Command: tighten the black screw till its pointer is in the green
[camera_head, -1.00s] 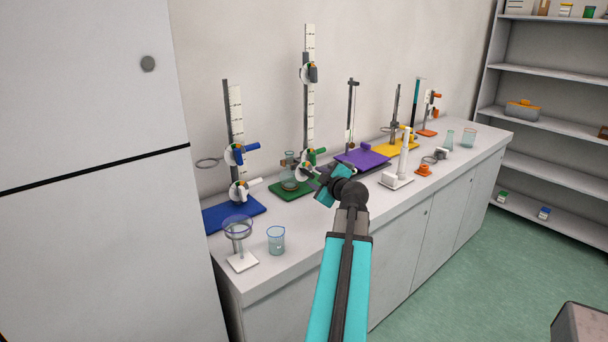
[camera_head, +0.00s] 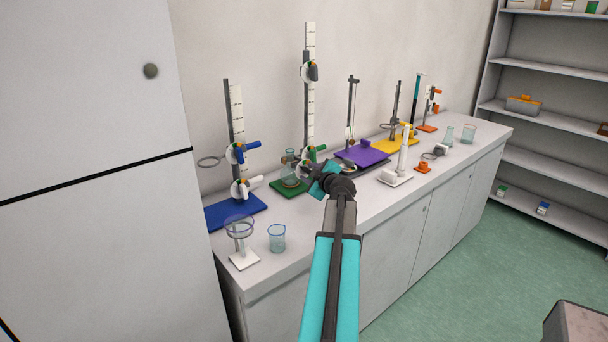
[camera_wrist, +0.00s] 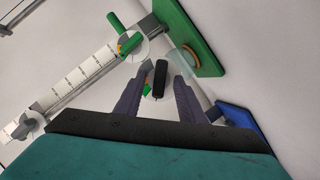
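The black screw (camera_wrist: 161,78) has a long black handle in front of a white dial (camera_wrist: 149,92). In the wrist view it lies between the fingertips of my gripper (camera_wrist: 160,82), which is open with a finger on either side and seems not to grip it. The screw belongs to the stand with the green base (camera_wrist: 198,45), below a green-handled screw (camera_wrist: 131,45). In the head view my gripper (camera_head: 314,174) is at the front of this green base (camera_head: 289,188) and partly covers the low dial.
A grey screw (camera_head: 312,71) sits high on the same stand.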

